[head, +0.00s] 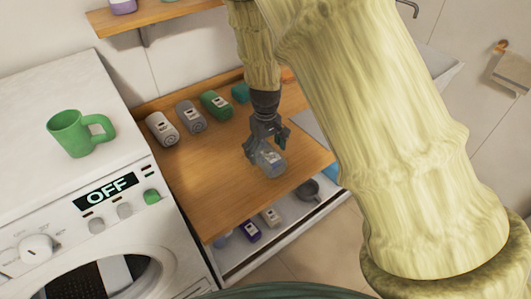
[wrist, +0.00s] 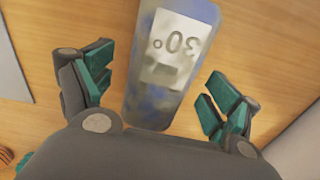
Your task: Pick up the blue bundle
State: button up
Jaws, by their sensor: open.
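The blue bundle (head: 270,162) is mottled blue and grey and lies on the wooden top of the cart, below my gripper (head: 266,143) in the head view. In the wrist view the bundle (wrist: 168,65) has a pale label reading "30°", seen upside down. It lies between the spread fingers of my gripper (wrist: 155,95), with a gap at each side. My gripper is open and empty, and the fingers do not appear to touch the bundle. The bundle's far end is cut off by the wrist view's top edge.
White (head: 162,129), grey (head: 190,117), green (head: 216,105) and teal bundles (head: 240,92) line the back of the wooden top (head: 215,180). Small items and a dark cup (head: 308,190) sit on the shelf below. A washing machine (head: 130,190) with a green mug (head: 75,133) stands left.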

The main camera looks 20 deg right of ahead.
jog(key=shift+f, duration=1.1)
jog(key=c, duration=1.2)
jog(key=shift+r, duration=0.1)
